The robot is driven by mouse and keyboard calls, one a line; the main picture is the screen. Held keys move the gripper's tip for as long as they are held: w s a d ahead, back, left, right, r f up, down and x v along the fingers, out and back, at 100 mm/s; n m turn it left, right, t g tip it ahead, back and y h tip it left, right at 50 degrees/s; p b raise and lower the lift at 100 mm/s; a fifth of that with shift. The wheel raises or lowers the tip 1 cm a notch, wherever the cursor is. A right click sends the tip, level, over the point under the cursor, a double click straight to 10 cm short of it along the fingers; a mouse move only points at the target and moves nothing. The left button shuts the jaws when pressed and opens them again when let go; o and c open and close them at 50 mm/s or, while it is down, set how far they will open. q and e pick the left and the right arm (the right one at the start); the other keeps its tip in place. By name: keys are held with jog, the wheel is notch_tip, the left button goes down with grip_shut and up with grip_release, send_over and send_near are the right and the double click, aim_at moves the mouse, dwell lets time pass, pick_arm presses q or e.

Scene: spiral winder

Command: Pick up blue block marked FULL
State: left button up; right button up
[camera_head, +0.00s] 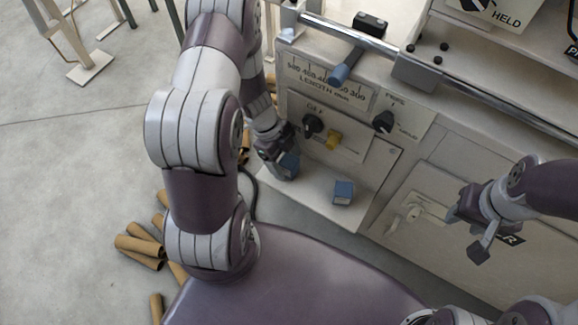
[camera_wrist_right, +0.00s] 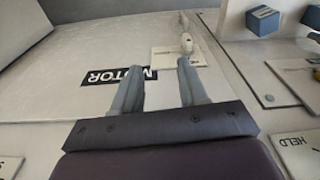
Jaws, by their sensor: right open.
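A blue block (camera_head: 344,191) sits on the low ledge at the front of the machine; it also shows at the top of the right wrist view (camera_wrist_right: 263,20). A second blue block (camera_head: 288,166) is at my left gripper (camera_head: 281,162), on the left end of the ledge; part of it is hidden, and I cannot tell whether the fingers hold it. No FULL marking is readable on either block. My right gripper (camera_head: 473,222) is open and empty, in front of the machine's lower panel, right of the ledge and apart from both blocks. Its fingers show in the right wrist view (camera_wrist_right: 158,82).
A rail with a blue handle (camera_head: 345,67) runs above. A white latch (camera_head: 405,218) is on the lower panel. Several cardboard tubes (camera_head: 140,247) lie on the floor at left.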

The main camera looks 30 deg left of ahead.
pick_arm(q)
jog(key=c, duration=1)
